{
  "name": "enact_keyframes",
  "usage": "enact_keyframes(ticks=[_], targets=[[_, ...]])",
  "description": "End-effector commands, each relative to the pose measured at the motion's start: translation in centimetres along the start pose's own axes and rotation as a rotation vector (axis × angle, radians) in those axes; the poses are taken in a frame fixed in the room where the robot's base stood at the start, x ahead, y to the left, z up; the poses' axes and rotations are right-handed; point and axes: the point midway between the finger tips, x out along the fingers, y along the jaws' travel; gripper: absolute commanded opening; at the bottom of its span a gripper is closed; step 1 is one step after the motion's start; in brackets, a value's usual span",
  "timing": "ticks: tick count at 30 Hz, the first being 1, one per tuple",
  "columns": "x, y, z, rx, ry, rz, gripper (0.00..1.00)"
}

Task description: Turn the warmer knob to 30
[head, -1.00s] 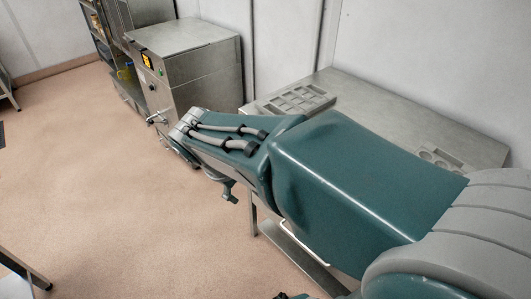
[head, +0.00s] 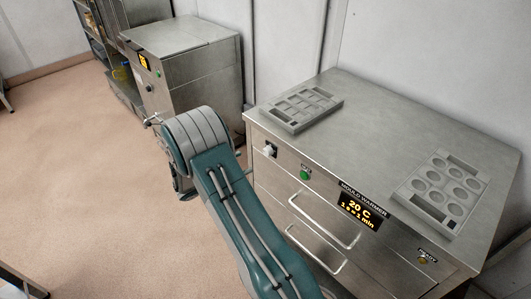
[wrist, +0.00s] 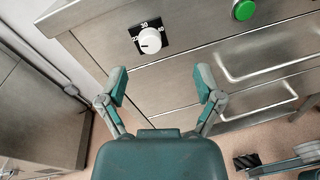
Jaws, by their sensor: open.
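The white warmer knob (wrist: 150,43) sits on a black dial plate on the steel front, with 30 marked above it and 40 to its right. Its dark mark appears to point left, towards the lower number. The knob also shows in the head view (head: 268,151), at the left of the mould warmer's front (head: 283,178). The warmer display (head: 361,211) reads 20 C. My gripper (wrist: 162,84) is open and empty below the knob in the wrist view, its two fingers spread wide and apart from it. The head view does not show the gripper.
A green button (head: 304,175) is right of the knob, above two drawers with bar handles (head: 322,222). Two grey mould trays (head: 300,107) (head: 440,192) lie on the warmer top. Another steel cabinet (head: 190,75) stands to the left. The floor between is mostly clear.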

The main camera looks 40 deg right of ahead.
Motion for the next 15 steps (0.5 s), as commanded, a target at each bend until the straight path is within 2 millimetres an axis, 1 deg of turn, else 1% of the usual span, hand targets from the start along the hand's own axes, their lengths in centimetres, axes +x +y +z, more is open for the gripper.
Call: enact_keyframes(ticks=[1,3,6,8,11,15], targets=[[0.2,0.1,-1.4,-0.033,-0.021,0.028,0.84],[0.3,0.4,-2.6,-0.063,-0.045,0.062,0.84],[0.5,0.6,-3.6,-0.087,-0.064,0.09,0.84],[0.6,0.7,-3.8,-0.092,-0.069,0.097,0.84],[1.5,0.7,-3.7,-0.092,-0.069,0.096,0.84],[3.9,0.9,-3.5,-0.091,-0.069,0.093,0.84]])
